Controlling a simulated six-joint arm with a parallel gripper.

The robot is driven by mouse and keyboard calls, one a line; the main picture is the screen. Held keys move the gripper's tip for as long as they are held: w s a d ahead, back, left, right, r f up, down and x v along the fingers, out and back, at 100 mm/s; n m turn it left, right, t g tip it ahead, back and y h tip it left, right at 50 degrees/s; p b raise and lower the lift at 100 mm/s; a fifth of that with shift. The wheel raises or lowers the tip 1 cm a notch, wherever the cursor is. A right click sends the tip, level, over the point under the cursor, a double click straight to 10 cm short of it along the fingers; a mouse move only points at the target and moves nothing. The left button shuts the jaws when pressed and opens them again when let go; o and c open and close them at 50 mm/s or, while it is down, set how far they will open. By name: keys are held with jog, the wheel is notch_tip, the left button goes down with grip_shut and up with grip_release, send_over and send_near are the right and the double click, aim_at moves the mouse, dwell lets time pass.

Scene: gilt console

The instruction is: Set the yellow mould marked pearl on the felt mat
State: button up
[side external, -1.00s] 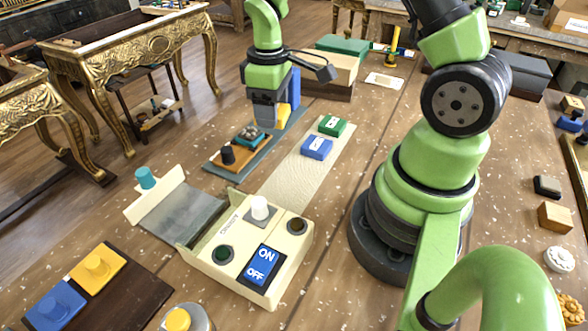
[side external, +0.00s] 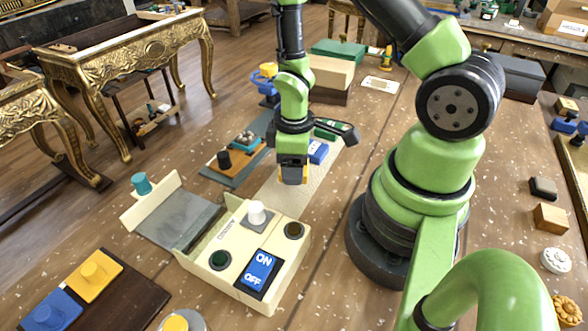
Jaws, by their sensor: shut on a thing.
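My gripper (side external: 292,172) is shut on a yellow block, of which only a thin edge (side external: 306,180) shows at the fingertips. I take this as the yellow mould; its mark cannot be read. My gripper hangs over the pale cream mat (side external: 276,198), which appears to be the felt mat. Whether the block touches the mat cannot be told. A blue mould (side external: 318,151) and a green mould (side external: 327,130) lie on the mat behind my gripper, partly covered by my arm.
A cream switch box (side external: 228,265) with a white knob stands in front of the mat. A grey-blue strip (side external: 228,181) bearing an orange board (side external: 232,162) lies to the left.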

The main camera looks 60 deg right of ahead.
jog(key=shift+f, duration=1)
jog(key=shift+f, duration=0.1)
jog(key=o, duration=0.9)
jog(key=shift+o, duration=0.2)
notch_tip(320, 180, up, 22)
jog(key=a+m+t, duration=0.3)
jog(key=m, duration=0.1)
jog(key=s+a+r+m+t+y, duration=0.2)
jog(key=s+a+r+m+t, duration=0.2)
jog(key=s+r, duration=0.3)
jog(key=shift+s+a+r+m, duration=0.2)
jog(key=shift+s+r+m, duration=0.15)
jog(key=shift+r, duration=0.55)
